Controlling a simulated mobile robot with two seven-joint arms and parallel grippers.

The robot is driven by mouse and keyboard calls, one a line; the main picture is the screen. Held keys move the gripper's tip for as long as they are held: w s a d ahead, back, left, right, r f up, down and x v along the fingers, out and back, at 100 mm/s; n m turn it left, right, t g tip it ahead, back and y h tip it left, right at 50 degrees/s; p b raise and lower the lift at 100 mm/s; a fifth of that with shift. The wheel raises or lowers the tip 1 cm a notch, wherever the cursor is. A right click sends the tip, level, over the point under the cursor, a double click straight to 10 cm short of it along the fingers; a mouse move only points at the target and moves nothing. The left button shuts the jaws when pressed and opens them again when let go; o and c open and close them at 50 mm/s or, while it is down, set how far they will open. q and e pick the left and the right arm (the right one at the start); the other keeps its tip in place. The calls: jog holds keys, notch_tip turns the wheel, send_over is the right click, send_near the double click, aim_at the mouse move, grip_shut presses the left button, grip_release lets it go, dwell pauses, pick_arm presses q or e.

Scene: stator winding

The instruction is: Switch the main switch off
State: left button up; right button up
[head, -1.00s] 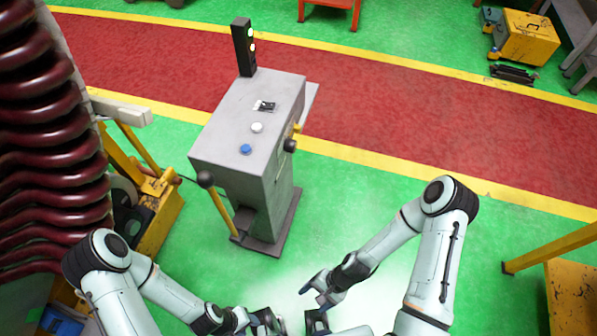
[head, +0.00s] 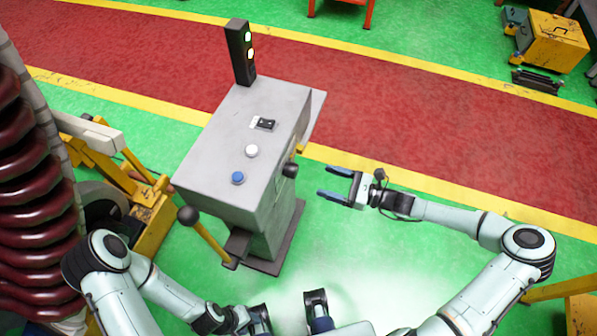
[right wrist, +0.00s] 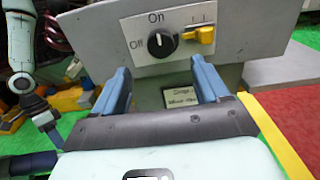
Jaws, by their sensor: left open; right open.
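The main switch, a black rotary knob (right wrist: 162,43) on a white plate marked On and Off, faces me in the right wrist view. Its pointer appears to be up, towards On. In the head view the knob (head: 290,170) sticks out from the right side of the grey control cabinet (head: 245,130). My right gripper (head: 324,181) is open and empty, just to the right of the knob and apart from it. In the right wrist view its blue fingers (right wrist: 160,72) are spread below the knob. My left gripper (head: 262,320) is low at the bottom edge, open and partly cut off.
A yellow handle (right wrist: 203,36) sits right beside the knob. The cabinet top has a blue button (head: 238,178), a white button (head: 252,151) and a light tower (head: 240,52). A black-ball lever (head: 188,215) stands at its front left.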

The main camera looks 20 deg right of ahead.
aim_at(297, 172)
jog(key=x, duration=0.9)
jog(key=shift+w+a, duration=0.25)
jog(key=c, duration=1.1)
